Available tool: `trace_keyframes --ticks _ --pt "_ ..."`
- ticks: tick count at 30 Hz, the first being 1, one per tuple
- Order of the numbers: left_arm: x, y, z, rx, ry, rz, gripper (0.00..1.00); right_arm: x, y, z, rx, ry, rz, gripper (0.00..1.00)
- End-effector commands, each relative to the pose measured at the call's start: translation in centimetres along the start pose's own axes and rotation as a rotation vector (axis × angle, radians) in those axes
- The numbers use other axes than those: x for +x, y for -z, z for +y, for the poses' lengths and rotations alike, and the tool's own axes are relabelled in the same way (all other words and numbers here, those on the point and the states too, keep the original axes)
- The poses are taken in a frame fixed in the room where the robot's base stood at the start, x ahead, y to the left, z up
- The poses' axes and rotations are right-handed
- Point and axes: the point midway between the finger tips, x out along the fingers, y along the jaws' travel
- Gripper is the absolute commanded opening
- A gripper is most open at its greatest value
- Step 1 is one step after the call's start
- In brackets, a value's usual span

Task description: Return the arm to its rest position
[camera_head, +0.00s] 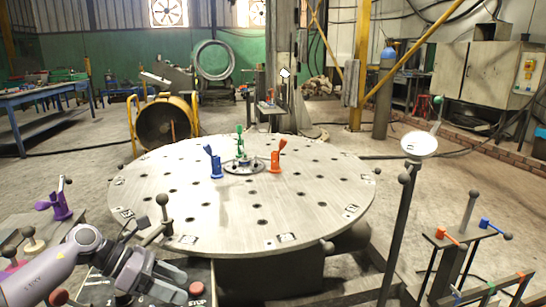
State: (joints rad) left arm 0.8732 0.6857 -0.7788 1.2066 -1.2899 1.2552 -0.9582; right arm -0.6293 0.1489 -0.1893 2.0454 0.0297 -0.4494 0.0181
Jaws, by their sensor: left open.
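My left arm (45,278) comes in from the lower left corner. My left gripper (178,282) is low in the picture, in front of the near rim of the round table. It is open, and I see nothing between its fingers. My right arm and right gripper do not show.
The big round perforated table (220,215) fills the middle. It bears blue (214,162), green (239,140) and orange (278,156) clamps. A red button (196,289) is close beside my left gripper. A dark post with a white disc (419,145) stands at right. Open floor (440,190) lies behind it.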

Motion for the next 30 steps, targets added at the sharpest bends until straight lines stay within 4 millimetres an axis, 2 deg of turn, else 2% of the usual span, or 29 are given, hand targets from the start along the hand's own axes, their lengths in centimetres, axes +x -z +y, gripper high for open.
trace_keyframes --ticks 1,3,6,10,15,19,23,26,30 --pt "1.6 -1.3 -1.7 -0.071 0.035 -0.088 0.63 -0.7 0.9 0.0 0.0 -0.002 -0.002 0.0" --pt "3.4 -2.8 -3.5 -0.183 0.07 -0.216 0.63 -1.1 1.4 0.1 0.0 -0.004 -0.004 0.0" --pt "5.0 -4.7 -5.7 -0.372 0.123 -0.392 0.63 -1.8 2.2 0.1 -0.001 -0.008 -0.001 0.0" --pt "5.8 -6.6 -7.9 -0.656 0.187 -0.607 0.63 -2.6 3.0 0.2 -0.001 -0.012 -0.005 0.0" --pt "5.3 -7.2 -9.5 -1.084 0.26 -0.864 0.63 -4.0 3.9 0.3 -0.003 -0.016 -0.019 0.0" --pt "4.4 -5.8 -10.1 -1.442 0.3 -1.039 0.63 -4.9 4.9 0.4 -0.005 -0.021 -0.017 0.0" --pt "3.4 -3.0 -10.8 -1.818 0.326 -1.198 0.63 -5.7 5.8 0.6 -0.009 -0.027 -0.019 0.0" --pt "2.7 0.1 -11.9 -2.114 0.331 -1.311 0.63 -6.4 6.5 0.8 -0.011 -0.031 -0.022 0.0" --pt "1.9 5.1 -14.5 -2.528 0.318 -1.455 0.63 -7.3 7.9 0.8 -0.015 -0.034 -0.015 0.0"
